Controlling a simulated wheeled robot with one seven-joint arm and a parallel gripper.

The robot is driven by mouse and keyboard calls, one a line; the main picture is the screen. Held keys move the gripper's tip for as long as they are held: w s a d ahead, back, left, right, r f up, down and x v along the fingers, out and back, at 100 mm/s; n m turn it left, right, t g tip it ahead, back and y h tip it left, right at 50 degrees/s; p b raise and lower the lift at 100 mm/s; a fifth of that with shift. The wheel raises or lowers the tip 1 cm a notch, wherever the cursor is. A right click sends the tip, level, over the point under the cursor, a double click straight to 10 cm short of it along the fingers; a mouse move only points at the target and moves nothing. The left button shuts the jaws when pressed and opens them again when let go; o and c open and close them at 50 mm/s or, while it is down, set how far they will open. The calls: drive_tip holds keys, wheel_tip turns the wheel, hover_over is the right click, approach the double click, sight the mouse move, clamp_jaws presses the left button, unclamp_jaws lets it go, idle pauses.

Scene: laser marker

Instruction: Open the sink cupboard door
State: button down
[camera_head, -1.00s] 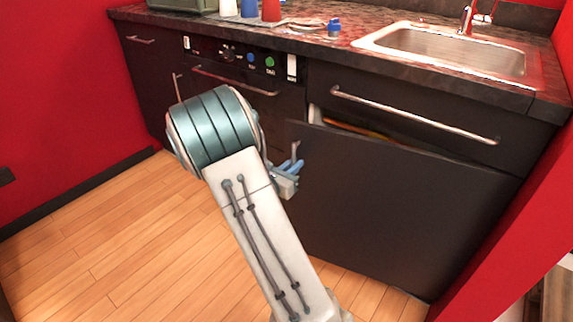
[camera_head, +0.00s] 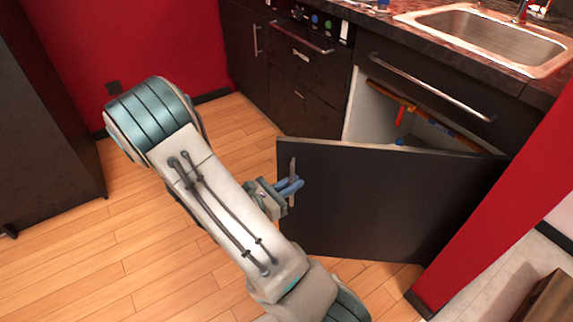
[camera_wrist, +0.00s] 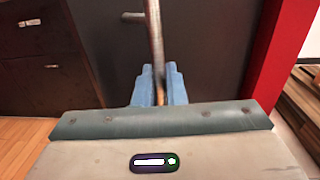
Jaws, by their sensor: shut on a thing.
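The sink cupboard door (camera_head: 390,205) is a dark panel under the sink, swung partly open with its free left edge out toward me. Its vertical metal handle (camera_head: 292,176) is near that left edge. My gripper (camera_head: 289,187) has blue fingers shut around the handle. In the wrist view the handle (camera_wrist: 154,40) runs down between the blue fingers (camera_wrist: 160,86). Behind the door, part of the cupboard's pale inside (camera_head: 372,110) shows, with orange and blue items (camera_head: 408,112) in it. The lower part of the inside is hidden by the door.
The sink (camera_head: 490,38) is set in the dark counter above. A closed drawer front with a long handle (camera_head: 430,88) is over the cupboard. A red wall (camera_head: 490,190) is close on the right. A dark cabinet (camera_head: 45,120) stands at left. Wooden floor (camera_head: 130,225) is clear between.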

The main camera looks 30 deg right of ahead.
drive_tip(key=s+a+p, duration=0.4)
drive_tip(key=s+p, duration=0.2)
drive_tip(key=s, duration=0.3)
drive_tip(key=shift+a+p, duration=0.35)
drive_tip(key=c, duration=1.6)
unclamp_jaws()
drive_tip(key=shift+c, duration=0.2)
drive_tip(key=shift+a, duration=0.1)
drive_tip(key=s+a+p, duration=0.1)
drive_tip(key=a, duration=1.2)
drive_tip(key=shift+s+a, duration=0.25)
drive_tip(key=shift+a, duration=0.1)
drive_tip(key=shift+o, duration=0.4)
